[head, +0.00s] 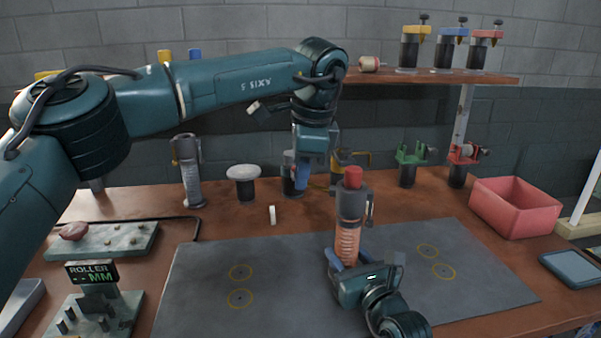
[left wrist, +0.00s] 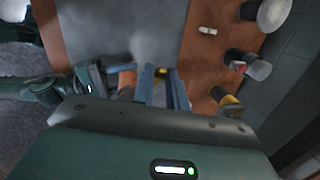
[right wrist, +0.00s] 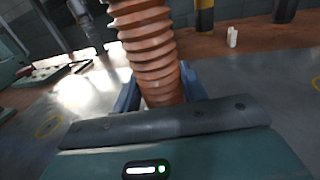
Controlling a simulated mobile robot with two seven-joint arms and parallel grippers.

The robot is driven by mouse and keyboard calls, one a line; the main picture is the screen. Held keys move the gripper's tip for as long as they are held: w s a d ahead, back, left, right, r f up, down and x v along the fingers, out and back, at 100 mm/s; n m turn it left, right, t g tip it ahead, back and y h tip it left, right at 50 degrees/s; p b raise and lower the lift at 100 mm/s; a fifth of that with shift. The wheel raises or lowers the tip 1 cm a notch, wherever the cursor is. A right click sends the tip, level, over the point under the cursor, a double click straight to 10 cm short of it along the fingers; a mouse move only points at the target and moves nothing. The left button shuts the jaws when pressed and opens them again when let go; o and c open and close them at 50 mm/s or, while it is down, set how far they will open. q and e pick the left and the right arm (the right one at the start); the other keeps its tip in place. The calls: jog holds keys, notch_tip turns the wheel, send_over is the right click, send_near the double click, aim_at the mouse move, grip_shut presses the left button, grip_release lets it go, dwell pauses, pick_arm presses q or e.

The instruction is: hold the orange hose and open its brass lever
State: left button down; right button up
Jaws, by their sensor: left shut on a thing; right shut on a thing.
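The ribbed orange hose (head: 347,243) stands upright near the middle of the mat, with a grey fitting (head: 352,203) and a red cap (head: 353,177) above it. My right gripper (head: 347,258) is shut around its lower part; the hose (right wrist: 150,55) rises between the fingers in the right wrist view. My left gripper (head: 303,182) points down just left of the fitting. In the left wrist view its fingers (left wrist: 161,82) close on a small yellow piece, apparently the brass lever (left wrist: 160,72), with the hose (left wrist: 127,82) beside them. The lever's angle is hard to tell.
A grey mat (head: 210,290) covers the front of the table. Behind stand a white-topped spool (head: 243,172), a grey fitting (head: 190,175), and green (head: 408,158) and red (head: 460,155) clamps. A pink bin (head: 515,208) is at the right. A small white block (head: 272,215) lies nearby.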

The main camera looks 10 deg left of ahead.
dwell(0.3)
pick_arm(q)
jog(key=c, duration=1.4)
grip_release()
jog(key=v, duration=1.2)
pick_arm(e)
jog(key=o, duration=1.3)
